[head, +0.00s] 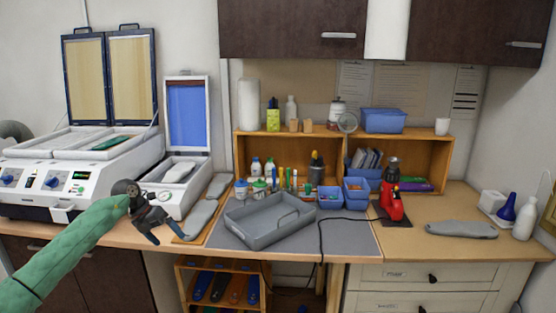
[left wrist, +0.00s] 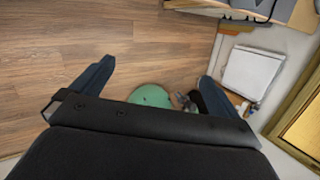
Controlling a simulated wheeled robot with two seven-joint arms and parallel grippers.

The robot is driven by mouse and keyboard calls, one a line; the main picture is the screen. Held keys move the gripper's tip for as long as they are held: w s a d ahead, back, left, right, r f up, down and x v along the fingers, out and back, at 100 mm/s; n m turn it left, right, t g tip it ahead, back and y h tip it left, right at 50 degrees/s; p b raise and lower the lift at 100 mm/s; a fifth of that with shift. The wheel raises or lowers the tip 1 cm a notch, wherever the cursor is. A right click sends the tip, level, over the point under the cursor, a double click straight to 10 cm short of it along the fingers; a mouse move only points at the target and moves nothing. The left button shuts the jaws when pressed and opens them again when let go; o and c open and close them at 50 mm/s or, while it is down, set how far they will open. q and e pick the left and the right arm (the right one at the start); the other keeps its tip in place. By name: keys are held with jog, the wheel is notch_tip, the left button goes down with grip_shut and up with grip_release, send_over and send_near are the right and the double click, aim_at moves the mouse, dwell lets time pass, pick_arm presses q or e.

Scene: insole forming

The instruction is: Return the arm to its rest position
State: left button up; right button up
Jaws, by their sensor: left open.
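My left arm (head: 75,245), in a green sleeve, comes in from the lower left in the head view. Its dark left gripper (head: 168,236) is in front of the counter's edge, just below the small white press. In the left wrist view the two fingers of the left gripper (left wrist: 152,85) stand wide apart with nothing between them, over wood floor.
The white heating machine (head: 60,180) and the small press (head: 178,185) stand left. Grey insoles (head: 197,218) lie beside the press. A grey tray (head: 262,238) sits on the mat, a red tool (head: 393,208) right of it. Wood floor (left wrist: 80,40) is clear.

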pick_arm(q)
jog(key=s+d+f+n+t+h, duration=0.2)
jog(key=d+f+n+t+h, duration=0.25)
jog(key=d+f, duration=0.5)
jog(key=s+d+f+n+t+h, duration=0.2)
jog(key=d+f+n+t+h, duration=0.3)
jog(key=d+f, duration=0.4)
jog(key=s+a+f+n+y, duration=0.1)
jog(key=s+f+n+y, duration=0.4)
jog(key=s+f+n, duration=0.45)
jog(key=s+a+f+n+y, duration=0.1)
jog(key=s+f+n+y, duration=0.45)
jog(key=f, duration=0.75)
jog(key=s+a+f+n+y, duration=0.2)
jog(key=s+f+n+y, duration=0.2)
jog(key=s+f+n, duration=0.45)
jog(key=s+d+f+n+g, duration=0.1)
jog(key=s+f+g, duration=0.2)
jog(key=s, duration=0.7)
jog(key=s+d+f+n+g, duration=0.1)
jog(key=s+d+f+g, duration=0.1)
jog(key=s+f, duration=0.5)
jog(key=s+d+f+n+g, duration=0.1)
jog(key=s+f+g, duration=0.3)
jog(key=s, duration=1)
jog(key=shift+s+d+f, duration=0.25)
jog(key=shift+d+f, duration=0.1)
jog(key=shift+f, duration=0.35)
pick_arm(e)
jog(key=shift+d, duration=0.35)
